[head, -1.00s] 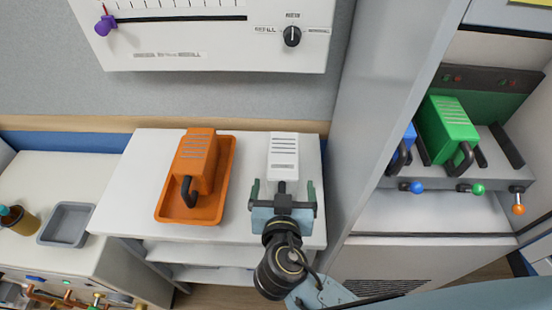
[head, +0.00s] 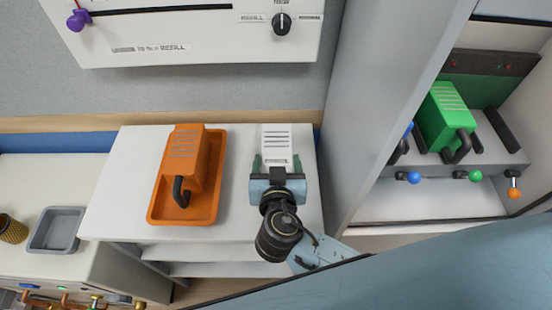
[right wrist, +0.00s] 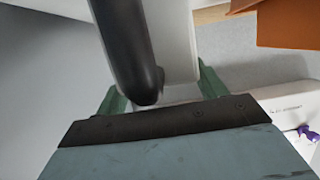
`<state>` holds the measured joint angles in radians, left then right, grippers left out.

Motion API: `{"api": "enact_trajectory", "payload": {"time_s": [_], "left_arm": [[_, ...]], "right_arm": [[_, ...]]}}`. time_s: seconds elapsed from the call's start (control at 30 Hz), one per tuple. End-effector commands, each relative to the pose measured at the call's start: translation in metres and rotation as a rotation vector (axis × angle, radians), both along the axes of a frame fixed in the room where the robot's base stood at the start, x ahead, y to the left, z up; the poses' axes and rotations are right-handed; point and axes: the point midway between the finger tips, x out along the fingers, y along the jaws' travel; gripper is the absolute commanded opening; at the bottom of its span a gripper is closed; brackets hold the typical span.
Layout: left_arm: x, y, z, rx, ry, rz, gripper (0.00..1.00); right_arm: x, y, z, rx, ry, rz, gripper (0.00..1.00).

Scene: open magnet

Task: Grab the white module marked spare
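The white module (head: 276,140) stands on the white bench top, with grey slots on its upper face. No readable "spare" mark shows on it. Its thick black handle (right wrist: 128,45) fills much of the right wrist view, with the white body (right wrist: 172,35) beside it. My right gripper (head: 277,160) is at the module's near side. Its green fingers are spread, with the handle reaching between them in the right wrist view (right wrist: 162,90). I see no finger closed on the handle; contact cannot be told. My left gripper is not in view.
An orange module (head: 186,155) with a black handle sits in an orange tray (head: 207,205) to the left. A grey cabinet wall (head: 365,120) rises close on the right. Beyond it, a green module (head: 442,115) stands in a bay. A grey bin (head: 57,230) sits far left.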

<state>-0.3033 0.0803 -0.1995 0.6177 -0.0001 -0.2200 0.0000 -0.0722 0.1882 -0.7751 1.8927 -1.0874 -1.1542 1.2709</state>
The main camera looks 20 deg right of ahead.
Motion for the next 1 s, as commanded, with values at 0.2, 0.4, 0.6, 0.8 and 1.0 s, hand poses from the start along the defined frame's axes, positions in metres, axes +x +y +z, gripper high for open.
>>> {"api": "enact_trajectory", "payload": {"time_s": [0.2,0.4,0.6,0.8,1.0], "left_arm": [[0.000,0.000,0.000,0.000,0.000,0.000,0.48],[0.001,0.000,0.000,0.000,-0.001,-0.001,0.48],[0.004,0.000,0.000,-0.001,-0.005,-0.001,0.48],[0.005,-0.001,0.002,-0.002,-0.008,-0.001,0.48],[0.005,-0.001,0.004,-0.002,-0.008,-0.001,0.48]], "right_arm": [[0.000,0.000,0.000,0.000,0.000,0.000,0.41],[0.000,0.000,0.001,0.001,-0.001,0.000,0.15],[0.001,0.000,0.002,0.001,-0.005,0.000,0.12],[0.001,0.001,0.017,0.005,-0.007,-0.002,0.12],[0.001,0.000,0.057,0.008,-0.009,-0.002,0.12]]}}
